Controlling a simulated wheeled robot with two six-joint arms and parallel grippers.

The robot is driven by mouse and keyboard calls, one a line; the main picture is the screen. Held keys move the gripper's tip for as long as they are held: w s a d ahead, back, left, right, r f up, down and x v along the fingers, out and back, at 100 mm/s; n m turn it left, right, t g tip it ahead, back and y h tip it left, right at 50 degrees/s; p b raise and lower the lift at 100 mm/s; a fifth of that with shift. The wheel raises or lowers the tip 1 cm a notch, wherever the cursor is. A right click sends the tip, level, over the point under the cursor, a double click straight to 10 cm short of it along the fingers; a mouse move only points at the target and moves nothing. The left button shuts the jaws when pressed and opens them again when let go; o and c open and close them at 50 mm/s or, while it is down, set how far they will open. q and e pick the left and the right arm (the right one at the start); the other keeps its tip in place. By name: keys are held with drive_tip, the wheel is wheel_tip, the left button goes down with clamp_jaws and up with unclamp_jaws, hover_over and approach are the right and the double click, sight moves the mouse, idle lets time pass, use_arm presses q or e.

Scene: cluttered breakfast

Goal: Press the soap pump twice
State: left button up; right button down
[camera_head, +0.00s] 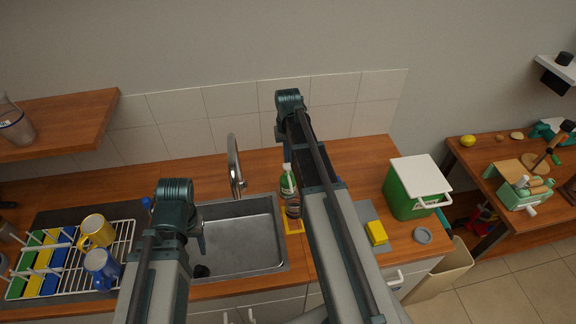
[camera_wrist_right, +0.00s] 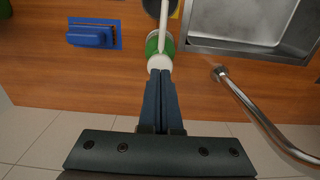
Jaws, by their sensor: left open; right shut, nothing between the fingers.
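The soap pump bottle (camera_head: 288,184), green with a white top, stands on the counter just right of the sink. In the right wrist view its white pump head (camera_wrist_right: 159,62) and spout show from above. My right gripper (camera_wrist_right: 160,73) is shut and empty, its fingertips at the near edge of the pump head; I cannot tell whether they touch. In the head view the right arm covers part of the area around the bottle. My left gripper (camera_head: 200,240) is open and empty over the left part of the sink, partly hidden by its own wrist.
The faucet (camera_head: 235,165) rises behind the sink (camera_head: 245,255). A blue block (camera_wrist_right: 92,36) lies beside the soap. A dish rack (camera_head: 120,250) with mugs is left; a green bin (camera_head: 400,195) is right.

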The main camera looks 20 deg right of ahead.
wheel_tip(320, 180, up, 6)
drive_tip(key=p, duration=0.5)
drive_tip(key=shift+p, duration=0.35)
drive_tip(key=shift+f, duration=0.1)
drive_tip(key=s+a+n, duration=0.2)
drive_tip(key=s+a, duration=1.1)
drive_tip(key=s, duration=0.1)
drive_tip(key=s+a+f+n+h+b, duration=0.1)
drive_tip(key=s+a+f+n+b, duration=0.3)
drive_tip(key=a+f+b, duration=0.7)
drive_tip(key=shift+s+a+f+n+b, duration=0.3)
drive_tip(key=shift+s+f+b, duration=0.45)
drive_tip(key=shift+s, duration=0.25)
drive_tip(key=shift+s, duration=0.15)
